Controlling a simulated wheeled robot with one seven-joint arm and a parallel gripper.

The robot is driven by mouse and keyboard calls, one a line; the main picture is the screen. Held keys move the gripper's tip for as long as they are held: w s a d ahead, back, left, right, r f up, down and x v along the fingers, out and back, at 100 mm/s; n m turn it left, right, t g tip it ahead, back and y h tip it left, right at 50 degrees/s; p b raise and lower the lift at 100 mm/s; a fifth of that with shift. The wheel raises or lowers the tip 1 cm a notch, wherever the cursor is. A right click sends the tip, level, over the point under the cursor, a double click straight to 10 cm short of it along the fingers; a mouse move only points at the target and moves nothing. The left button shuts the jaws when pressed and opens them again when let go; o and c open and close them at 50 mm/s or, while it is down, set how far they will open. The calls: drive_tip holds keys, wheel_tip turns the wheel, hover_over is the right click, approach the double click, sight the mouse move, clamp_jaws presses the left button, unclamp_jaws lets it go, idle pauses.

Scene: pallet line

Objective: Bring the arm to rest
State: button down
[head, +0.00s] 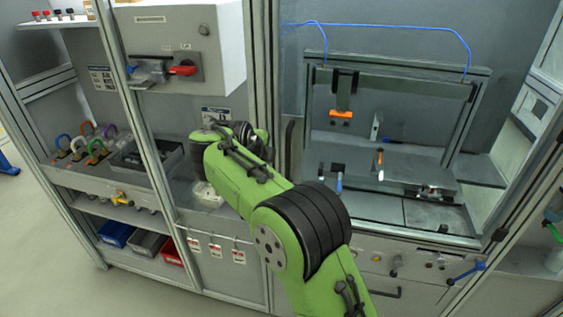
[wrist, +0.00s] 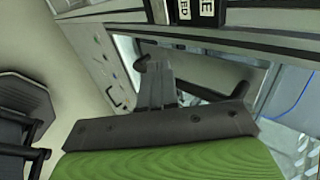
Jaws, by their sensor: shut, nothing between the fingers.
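My green arm with black joints reaches up and left across the middle of the head view. Its far end bends in front of the cabinet frame, and the fingers cannot be made out there. In the wrist view my gripper (wrist: 158,72) shows as grey fingers close together beyond a dark bracket. It is shut and empty. A dark bar or handle shows behind the fingers; whether they touch it I cannot tell.
A grey switch box (head: 185,45) with a red handle (head: 183,70) hangs at upper left. Coloured padlocks (head: 97,147) and a dark tray (head: 145,158) lie on the left shelf. The press bay (head: 395,80) stands at right. Open floor (head: 60,265) is at lower left.

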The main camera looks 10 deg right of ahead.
drive_tip(key=s+d+r+n+y, duration=0.1)
drive_tip(key=s+d+r+n, duration=0.25)
drive_tip(key=s, duration=0.35)
drive_tip(key=s+d+r+n, duration=0.2)
drive_tip(key=s+d+n, duration=0.2)
drive_tip(key=s, duration=0.2)
drive_tip(key=s+d+r+n+y, duration=0.1)
drive_tip(key=s+d+r+n, duration=0.25)
drive_tip(key=s, duration=0.35)
drive_tip(key=s+f+n+g, duration=0.1)
drive_tip(key=s+f+n, duration=0.4)
drive_tip(key=s, duration=0.5)
drive_tip(key=s+f+n+g+y, duration=0.1)
drive_tip(key=s+f+n, duration=0.4)
drive_tip(key=s, duration=0.4)
drive_tip(key=shift+s+d+f+n+g+y, duration=0.3)
drive_tip(key=shift+s+f+n+g, duration=0.1)
drive_tip(key=shift+n, duration=0.4)
